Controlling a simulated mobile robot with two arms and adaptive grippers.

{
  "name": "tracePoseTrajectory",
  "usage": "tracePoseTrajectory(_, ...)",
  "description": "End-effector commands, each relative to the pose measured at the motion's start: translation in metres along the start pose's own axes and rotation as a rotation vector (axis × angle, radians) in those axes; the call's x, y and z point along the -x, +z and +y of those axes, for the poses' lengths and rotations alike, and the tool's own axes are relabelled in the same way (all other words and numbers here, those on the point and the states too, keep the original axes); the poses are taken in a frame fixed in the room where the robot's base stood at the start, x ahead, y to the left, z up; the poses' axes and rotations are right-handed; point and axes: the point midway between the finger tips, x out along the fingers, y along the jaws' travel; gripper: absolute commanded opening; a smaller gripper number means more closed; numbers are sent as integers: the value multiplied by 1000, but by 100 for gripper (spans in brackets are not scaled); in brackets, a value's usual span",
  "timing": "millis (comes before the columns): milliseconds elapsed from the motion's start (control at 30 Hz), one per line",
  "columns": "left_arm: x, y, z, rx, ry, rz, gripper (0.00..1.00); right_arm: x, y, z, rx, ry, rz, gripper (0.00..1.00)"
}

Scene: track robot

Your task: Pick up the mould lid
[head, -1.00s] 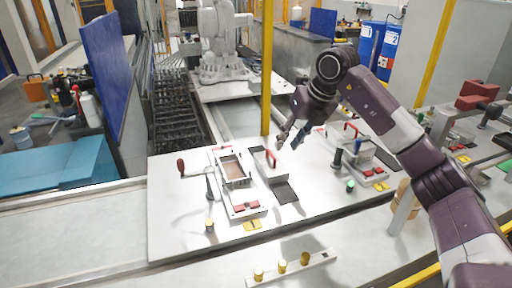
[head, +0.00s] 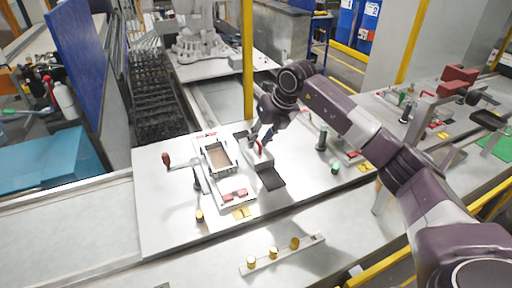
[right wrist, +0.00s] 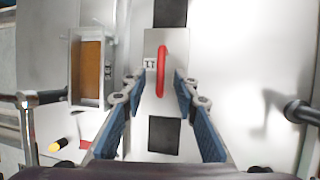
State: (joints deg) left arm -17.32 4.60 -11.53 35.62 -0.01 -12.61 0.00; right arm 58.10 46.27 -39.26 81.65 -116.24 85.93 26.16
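The mould lid (head: 262,159) is a light grey block with a red handle (right wrist: 161,70). It lies on a dark pad on the white table, right of the open mould (head: 218,157). The lid also shows in the right wrist view (right wrist: 153,104), with a small "II" label beside the handle. My right gripper (head: 256,139) is over the lid and partly hides it in the head view. In the right wrist view its blue-padded fingers (right wrist: 157,88) are spread on both sides of the lid's handle, with nothing held. My left gripper is not in view.
A red-knobbed lever (head: 167,159) stands left of the mould. A black-topped post (head: 321,140) and a green button (head: 334,168) stand to the right. A strip with yellow knobs (head: 283,255) lies at the front. A yellow post (head: 248,60) rises behind the table.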

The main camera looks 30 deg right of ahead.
Motion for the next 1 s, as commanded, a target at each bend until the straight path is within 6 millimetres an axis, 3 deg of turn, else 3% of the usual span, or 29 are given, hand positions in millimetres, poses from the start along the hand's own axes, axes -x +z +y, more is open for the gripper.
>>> tracePoseTrajectory(167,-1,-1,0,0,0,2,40,-1,0,0,0,-1,0,28)
tracePoseTrajectory(433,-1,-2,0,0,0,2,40,0,0,0,0,-1,0,0)
tracePoseTrajectory(1000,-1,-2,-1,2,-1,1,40,1,1,0,0,0,-3,0)
